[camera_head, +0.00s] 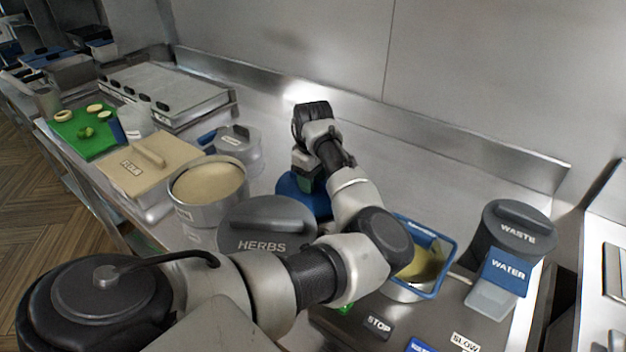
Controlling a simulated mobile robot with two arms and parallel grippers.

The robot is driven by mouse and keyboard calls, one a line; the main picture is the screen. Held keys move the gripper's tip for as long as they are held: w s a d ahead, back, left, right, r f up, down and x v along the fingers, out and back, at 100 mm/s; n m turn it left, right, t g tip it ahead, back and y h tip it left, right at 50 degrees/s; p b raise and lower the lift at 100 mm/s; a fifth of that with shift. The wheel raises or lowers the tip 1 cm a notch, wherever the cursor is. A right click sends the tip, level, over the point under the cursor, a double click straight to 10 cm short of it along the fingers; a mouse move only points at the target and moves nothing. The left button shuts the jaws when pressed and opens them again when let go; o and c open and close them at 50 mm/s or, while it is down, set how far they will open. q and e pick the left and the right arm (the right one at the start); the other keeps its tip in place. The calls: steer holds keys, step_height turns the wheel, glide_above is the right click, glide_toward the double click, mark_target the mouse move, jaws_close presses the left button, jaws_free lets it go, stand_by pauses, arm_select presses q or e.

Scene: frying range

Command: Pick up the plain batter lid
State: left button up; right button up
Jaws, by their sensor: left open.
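My left arm reaches in from the bottom left and bends back over the counter. Its gripper (304,181) points down at a round blue item (288,196), partly hidden by the gripper and arm; I cannot tell whether they touch. I see no label on this blue item, so I cannot tell whether it is the plain batter lid. A round grey lid with a handle (236,138) sits on a metal pot to the left. An open metal pot (193,214) holds a beige mix. My right gripper is out of view.
A dark lid marked HERBS (262,246) stands close to my forearm. At the right are a blue-rimmed container (446,250), a WASTE bin (513,236) and a WATER container (504,274). At the left are a beige-lidded box (130,170) and a green board (100,147).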

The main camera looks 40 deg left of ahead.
arm_select(q)
steer(key=shift+f+p, duration=0.15)
steer(key=shift+p, duration=0.2)
steer(key=shift+c, duration=0.5)
jaws_close()
